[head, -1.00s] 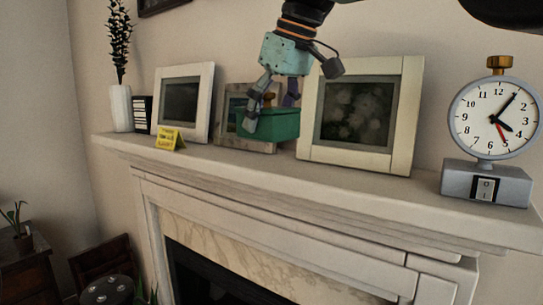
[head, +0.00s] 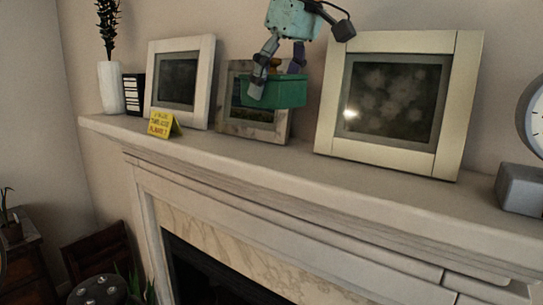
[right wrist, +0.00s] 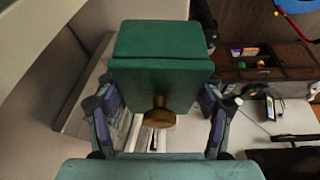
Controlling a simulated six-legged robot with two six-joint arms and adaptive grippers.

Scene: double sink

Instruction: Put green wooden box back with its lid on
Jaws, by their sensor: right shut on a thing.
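The green wooden box (head: 284,92) is held above the white mantel shelf (head: 300,172), in front of the small middle picture frame. A brass-coloured knob (right wrist: 157,115) shows between the fingers in the right wrist view; the seam between box and lid is not clear. My right gripper (head: 266,84) comes down from above and is shut on the box, with a finger on either side in the right wrist view (right wrist: 161,94). A gap seems to show between box and shelf. My left gripper is not in view.
A white frame (head: 208,85) stands left of the box and a large cream frame (head: 463,105) right of it. A yellow sign (head: 162,124), black item (head: 133,94) and white vase (head: 112,88) stand at left. A grey clock base (head: 521,188) is at right. The shelf's front strip is mostly clear.

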